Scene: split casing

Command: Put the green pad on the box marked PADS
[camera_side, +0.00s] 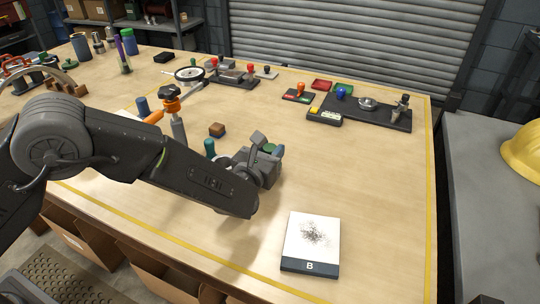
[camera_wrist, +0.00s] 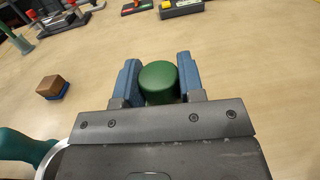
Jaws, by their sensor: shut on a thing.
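My gripper (camera_wrist: 158,62) is shut on the green pad (camera_wrist: 158,84), a short round dark green piece between its two blue fingers. In the side view my gripper (camera_side: 270,157) is over the middle of the table, and a bit of the green pad (camera_side: 279,149) shows at its far side. I cannot tell how high it is held. A low dark box (camera_side: 324,119) with a yellow piece and a pale label lies farther back, apart from my gripper; it also shows at the top of the wrist view (camera_wrist: 181,9). Its label is too small to read surely.
A brown block (camera_side: 217,129) lies left of my gripper. A dark tray (camera_side: 385,118) with a blue knob and metal parts is at the back right. A white panel marked B (camera_side: 311,239) lies at front right. The table between gripper and dark box looks clear.

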